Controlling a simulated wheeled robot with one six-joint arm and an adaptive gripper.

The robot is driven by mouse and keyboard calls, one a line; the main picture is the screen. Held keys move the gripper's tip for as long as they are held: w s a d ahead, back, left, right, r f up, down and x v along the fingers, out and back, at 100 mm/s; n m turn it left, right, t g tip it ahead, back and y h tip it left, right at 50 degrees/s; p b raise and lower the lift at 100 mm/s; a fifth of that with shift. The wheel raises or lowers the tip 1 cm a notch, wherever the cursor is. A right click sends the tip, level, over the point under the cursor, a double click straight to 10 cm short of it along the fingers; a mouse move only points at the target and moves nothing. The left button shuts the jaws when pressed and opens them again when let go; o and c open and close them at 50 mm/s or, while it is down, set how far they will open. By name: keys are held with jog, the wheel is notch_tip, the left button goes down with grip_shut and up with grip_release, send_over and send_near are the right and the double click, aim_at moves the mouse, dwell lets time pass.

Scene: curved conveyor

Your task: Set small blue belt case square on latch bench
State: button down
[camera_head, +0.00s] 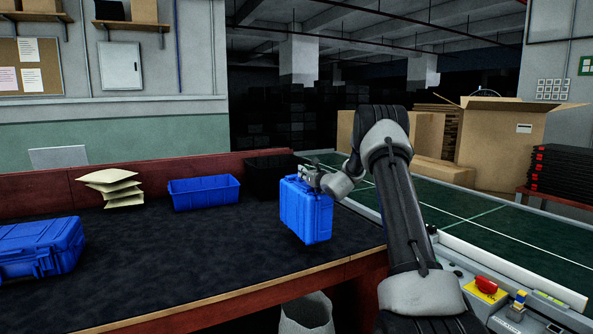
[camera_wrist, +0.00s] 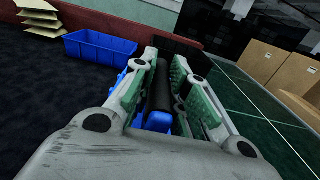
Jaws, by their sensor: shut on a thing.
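A small blue case (camera_head: 305,210) hangs upright from my gripper (camera_head: 315,180), over the right part of the dark-topped bench (camera_head: 200,255). My gripper is shut on its handle, at the top of the case. In the wrist view the fingers (camera_wrist: 165,95) close around a dark bar, with blue case (camera_wrist: 158,122) showing between them. I cannot tell whether the underside of the case touches the bench top. A larger blue case (camera_head: 40,248) lies flat at the bench's left end.
A blue open bin (camera_head: 204,192) and a black bin (camera_head: 268,175) stand at the bench's back, beside stacked pale packets (camera_head: 111,187). A green conveyor (camera_head: 500,220) runs along the right. The middle of the bench is clear.

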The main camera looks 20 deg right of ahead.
aim_at(305, 185)
jog(key=shift+f, duration=2.65)
jog(key=c, duration=1.4)
grip_release()
jog(key=shift+f, duration=0.1)
jog(key=shift+c, duration=0.2)
